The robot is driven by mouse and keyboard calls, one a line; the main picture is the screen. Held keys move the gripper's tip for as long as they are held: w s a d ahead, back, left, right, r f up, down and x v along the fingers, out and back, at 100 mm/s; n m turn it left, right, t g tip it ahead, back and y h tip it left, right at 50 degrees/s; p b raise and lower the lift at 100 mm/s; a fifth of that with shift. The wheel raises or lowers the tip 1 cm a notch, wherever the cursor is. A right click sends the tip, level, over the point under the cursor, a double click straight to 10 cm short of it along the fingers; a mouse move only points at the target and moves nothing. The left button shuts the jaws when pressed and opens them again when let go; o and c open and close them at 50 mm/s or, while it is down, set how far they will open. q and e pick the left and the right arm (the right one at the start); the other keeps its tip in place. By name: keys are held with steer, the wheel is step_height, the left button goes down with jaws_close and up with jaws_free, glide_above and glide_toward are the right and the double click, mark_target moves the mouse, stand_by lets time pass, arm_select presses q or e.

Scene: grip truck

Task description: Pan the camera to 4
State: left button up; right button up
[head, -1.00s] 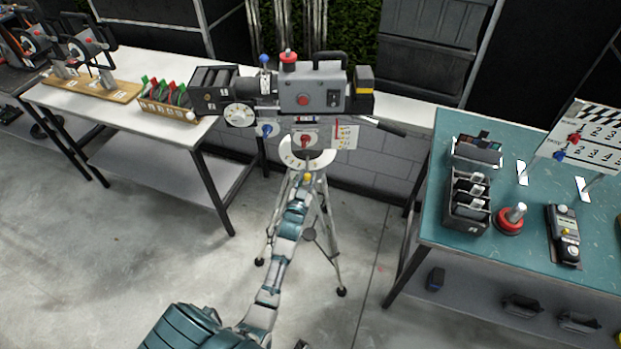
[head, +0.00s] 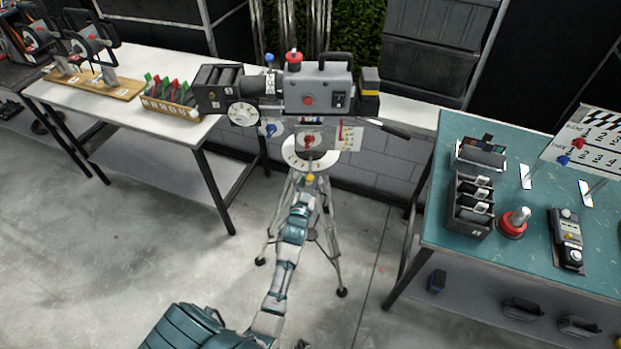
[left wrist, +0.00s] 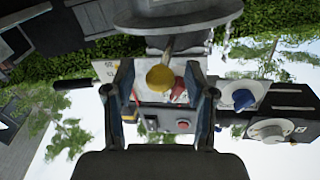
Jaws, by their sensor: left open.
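The grey film camera (head: 318,92) sits on a tripod (head: 333,240) in the middle of the head view. Below it is a round white pan dial (head: 328,160) with marks too small to read. A yellow ball knob (head: 309,180) sticks out at the dial's front; it also shows in the left wrist view (left wrist: 160,78). My left gripper (left wrist: 159,72) is open, with its fingers on either side of the yellow knob; I cannot tell whether they touch it. In the head view my left gripper (head: 305,193) is just below the knob. My right gripper is not in view.
A white table (head: 130,115) with a rack of clips (head: 170,105) stands at left. A teal table (head: 455,110) at right carries a black box (head: 470,205), a red-based knob (head: 513,222) and a clapperboard (head: 590,145). The tripod legs spread over the clear floor.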

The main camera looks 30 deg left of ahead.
arm_select(q)
steer(key=v, duration=1.1)
steer(key=shift+w+d, duration=0.15)
steer(key=shift+d, duration=0.05)
